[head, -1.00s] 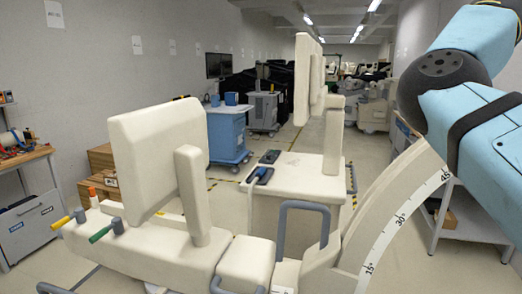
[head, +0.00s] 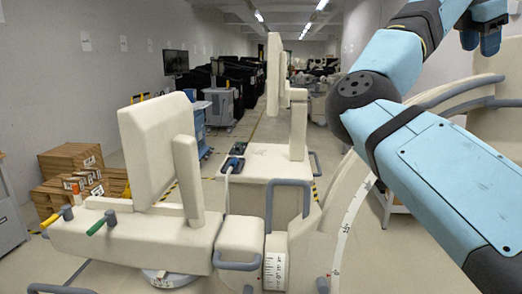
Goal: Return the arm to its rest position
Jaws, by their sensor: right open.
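My right arm (head: 435,170), light blue with dark joints, comes in from the right edge and bends at a dark round elbow. Its forearm runs up toward the top right. My right gripper (head: 481,44) hangs at the top right corner, with two short blue fingers pointing down and a gap between them. I see nothing between the fingers. Part of the gripper is cut off by the frame's top. My left arm and left gripper are not in view.
A cream-coloured machine (head: 125,238) with upright panels and handles fills the front. A cream structure with grey rails (head: 455,93) stands behind my right arm. Wooden crates (head: 75,160) stand at the left, a blue cart (head: 197,130) farther back. An open aisle runs toward the back.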

